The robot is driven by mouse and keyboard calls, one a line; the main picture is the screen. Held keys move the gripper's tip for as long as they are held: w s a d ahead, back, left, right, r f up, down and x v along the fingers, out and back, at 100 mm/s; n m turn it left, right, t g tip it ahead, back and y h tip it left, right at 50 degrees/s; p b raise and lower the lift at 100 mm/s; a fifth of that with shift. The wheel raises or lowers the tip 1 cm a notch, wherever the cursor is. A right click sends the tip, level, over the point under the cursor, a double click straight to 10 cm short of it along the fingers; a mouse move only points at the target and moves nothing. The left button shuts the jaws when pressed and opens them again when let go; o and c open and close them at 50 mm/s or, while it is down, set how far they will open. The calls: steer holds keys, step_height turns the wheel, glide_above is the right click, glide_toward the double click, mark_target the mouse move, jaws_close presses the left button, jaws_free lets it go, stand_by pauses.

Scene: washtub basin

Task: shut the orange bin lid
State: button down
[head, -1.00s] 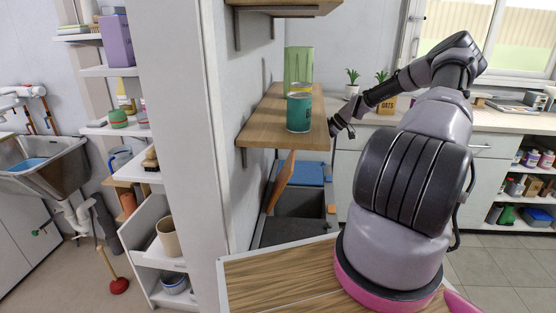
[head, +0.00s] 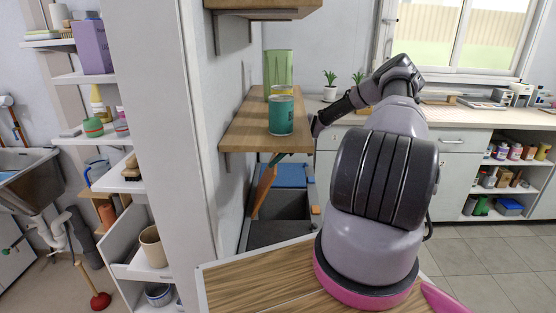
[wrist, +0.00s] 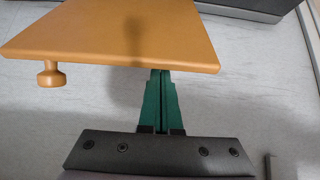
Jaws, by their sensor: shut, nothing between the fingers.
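The orange bin lid (head: 264,187) stands raised and steeply tilted over an open grey bin (head: 282,207), below the wooden shelf. In the wrist view the lid (wrist: 115,30) is a flat orange panel with a round knob on its near face, at the left. My gripper (wrist: 160,74) has its green fingers together and empty, with the tips at the lid's near edge; I cannot tell whether they touch it. In the head view my gripper (head: 276,158) shows only partly, under the shelf beside the lid's upper end.
The wooden shelf (head: 240,128) with a teal can (head: 281,115) and a green container (head: 278,67) is just above the lid. A blue lid (head: 290,175) lies behind the open bin. A wall stands close on the left; a wooden top (head: 260,280) is in front.

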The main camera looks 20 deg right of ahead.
stand_by(0.3)
steer(key=shift+s+d+f, duration=0.15)
steer(key=shift+d+f, duration=0.05)
steer(key=shift+d, duration=0.25)
steer(key=s+d+f, duration=0.2)
steer(key=d+f, duration=0.3)
steer(key=f, duration=0.1)
steer(key=s+d+f, duration=0.2)
steer(key=d+f, duration=0.3)
steer(key=f, duration=0.2)
steer(key=s+d+f, duration=0.2)
steer(key=d+f, duration=0.3)
steer(key=f, duration=0.2)
steer(key=shift+s+d, duration=0.1)
steer(key=shift+s, duration=0.15)
steer(key=shift+d+f, duration=0.1)
steer(key=shift+f, duration=0.6)
steer(key=v, duration=1)
steer(key=shift+d+r, duration=0.25)
steer(key=shift+d, duration=0.05)
